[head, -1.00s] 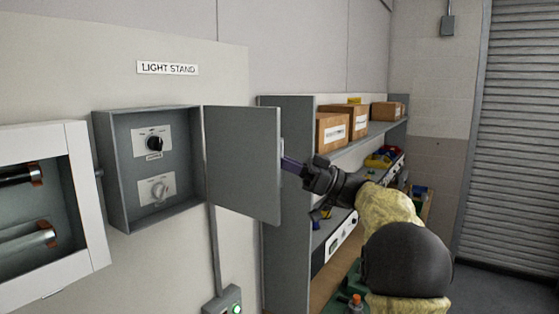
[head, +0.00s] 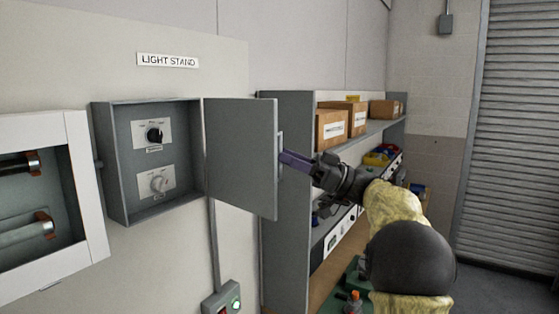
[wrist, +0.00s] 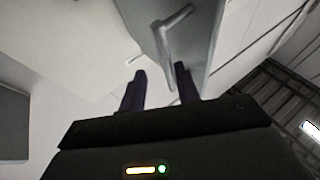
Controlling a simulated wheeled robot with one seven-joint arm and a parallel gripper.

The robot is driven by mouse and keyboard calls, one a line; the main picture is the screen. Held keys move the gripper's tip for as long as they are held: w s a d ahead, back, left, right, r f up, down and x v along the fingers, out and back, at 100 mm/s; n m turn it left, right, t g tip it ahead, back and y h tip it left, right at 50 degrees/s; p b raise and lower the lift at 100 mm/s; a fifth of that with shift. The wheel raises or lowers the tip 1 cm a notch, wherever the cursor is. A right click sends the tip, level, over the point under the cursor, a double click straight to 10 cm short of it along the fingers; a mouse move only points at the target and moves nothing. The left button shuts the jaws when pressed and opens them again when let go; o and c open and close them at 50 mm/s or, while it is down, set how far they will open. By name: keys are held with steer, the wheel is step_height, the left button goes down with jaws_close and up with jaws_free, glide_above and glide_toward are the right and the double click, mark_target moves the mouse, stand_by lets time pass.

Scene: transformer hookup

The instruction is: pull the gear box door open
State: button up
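The grey gear box (head: 155,207) hangs on the wall under the "LIGHT STAND" label, with two knobs inside. Its door (head: 240,155) stands wide open, hinged at the box's right side. A grey handle (head: 280,150) is on the door's outer face; it also shows in the wrist view (wrist: 174,38). My gripper (head: 286,157) is at the outer face beside the handle. In the wrist view, its dark fingers (wrist: 160,73) are apart, with the handle's lower end between them, nearer the right finger. I cannot tell whether they touch it.
A white-framed case (head: 85,190) is on the wall to the left. A grey shelf unit (head: 288,240) with cardboard boxes (head: 331,128) stands behind the door and my arm. A switch box (head: 222,300) with a green light is below. Floor near the shutter (head: 515,130) is clear.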

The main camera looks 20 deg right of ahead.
steer(key=b+v, duration=0.5)
steer(key=v, duration=0.9)
steer(key=shift+d+f+b, duration=0.2)
steer(key=shift+d+b, duration=0.1)
steer(key=shift+d, duration=0.05)
steer(key=shift+s, duration=0.1)
